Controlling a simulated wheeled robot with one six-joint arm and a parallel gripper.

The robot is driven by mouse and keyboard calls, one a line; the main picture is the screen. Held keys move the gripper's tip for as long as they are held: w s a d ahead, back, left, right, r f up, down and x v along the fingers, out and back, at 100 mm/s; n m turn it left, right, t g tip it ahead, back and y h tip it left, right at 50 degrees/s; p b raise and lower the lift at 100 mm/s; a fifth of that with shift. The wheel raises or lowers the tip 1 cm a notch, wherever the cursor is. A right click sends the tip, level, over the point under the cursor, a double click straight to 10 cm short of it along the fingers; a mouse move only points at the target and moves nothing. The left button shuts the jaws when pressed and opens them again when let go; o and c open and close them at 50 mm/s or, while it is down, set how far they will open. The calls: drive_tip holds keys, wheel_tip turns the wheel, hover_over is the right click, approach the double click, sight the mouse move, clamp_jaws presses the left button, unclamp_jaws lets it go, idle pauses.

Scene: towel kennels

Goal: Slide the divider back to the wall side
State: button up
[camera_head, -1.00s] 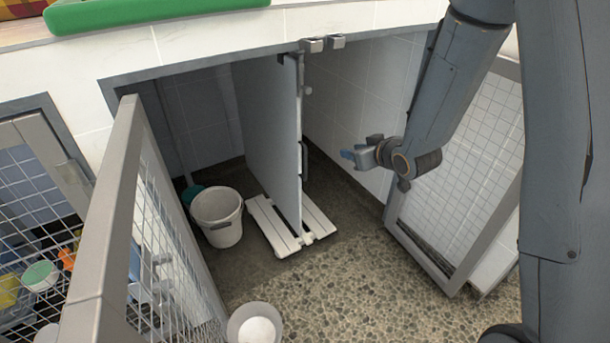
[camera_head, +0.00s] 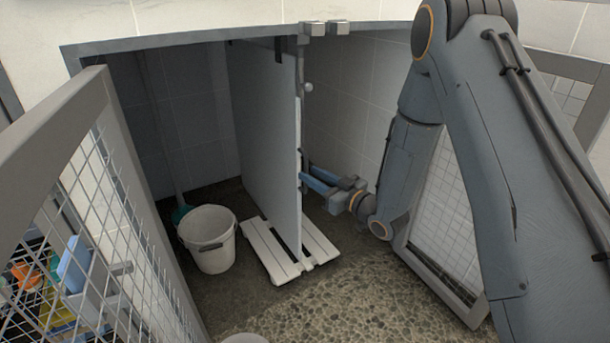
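The divider (camera_head: 268,145) is a tall grey panel standing upright in the middle of the kennel opening, end edge toward me. Its foot stands in the slot between the white slatted boards (camera_head: 262,250). A dark handle on its right face is mostly hidden by my gripper (camera_head: 306,178). My gripper is right of the divider, its two blue fingers pointing left with a narrow gap between them. The fingertips reach the divider's front edge at handle height. I cannot tell whether the handle lies between them or whether they touch it.
A white bucket (camera_head: 208,240) stands left of the divider, with a green-ended tool (camera_head: 181,213) behind it. Mesh doors stand open at left (camera_head: 120,215) and right (camera_head: 440,235). A pale container (camera_head: 245,339) shows at the bottom edge.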

sight(305, 190)
drive_tip(key=shift+b+x, duration=0.4)
drive_tip(key=shift+x, duration=1.3)
